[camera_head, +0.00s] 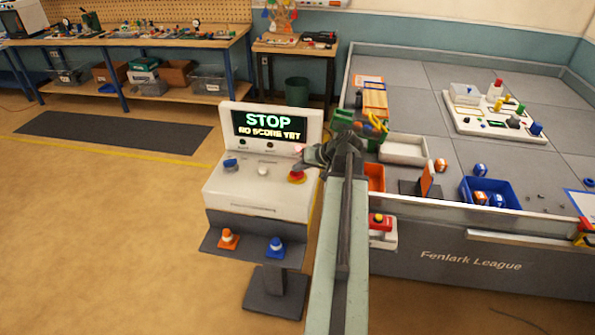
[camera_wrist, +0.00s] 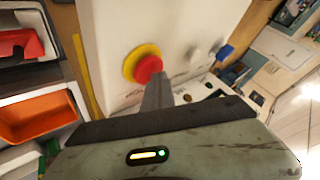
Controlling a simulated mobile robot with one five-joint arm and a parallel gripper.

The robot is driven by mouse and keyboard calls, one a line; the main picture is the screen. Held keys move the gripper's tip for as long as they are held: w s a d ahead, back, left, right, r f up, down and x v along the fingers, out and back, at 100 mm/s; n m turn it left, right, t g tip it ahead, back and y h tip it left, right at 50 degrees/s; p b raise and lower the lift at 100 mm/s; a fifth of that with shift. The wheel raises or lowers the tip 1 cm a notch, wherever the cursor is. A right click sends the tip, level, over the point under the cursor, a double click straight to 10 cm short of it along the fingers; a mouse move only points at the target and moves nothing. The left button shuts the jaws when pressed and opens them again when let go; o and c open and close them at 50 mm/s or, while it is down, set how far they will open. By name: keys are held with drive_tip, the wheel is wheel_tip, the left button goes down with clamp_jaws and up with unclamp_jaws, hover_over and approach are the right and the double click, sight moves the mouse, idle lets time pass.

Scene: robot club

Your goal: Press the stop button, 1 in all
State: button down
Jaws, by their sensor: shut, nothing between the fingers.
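The stop button (camera_head: 297,177), a red mushroom cap on a yellow ring, sits at the right of the white console top (camera_head: 255,195). In the wrist view the red button (camera_wrist: 149,68) is just beyond my fingertips and slightly left of them. My gripper (camera_head: 304,165) is shut and empty, close above the button. In the wrist view my closed fingers (camera_wrist: 160,83) seem near the cap's edge; I cannot tell whether they touch it. The console screen (camera_head: 269,126) shows green "STOP" above a smaller line of text.
A blue control (camera_head: 231,164) and a white knob (camera_head: 262,170) share the console top. Another red button (camera_head: 379,220) is on the field's front side. The walled field (camera_head: 480,218) borders the right; open floor lies left.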

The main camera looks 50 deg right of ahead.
sight(299, 174)
drive_tip(key=shift+r+p, duration=0.5)
drive_tip(key=shift+r, duration=0.2)
wheel_tip(299, 174, up, 5)
drive_tip(key=p, duration=0.5)
drive_tip(key=shift+r, duration=0.1)
idle(0.4)
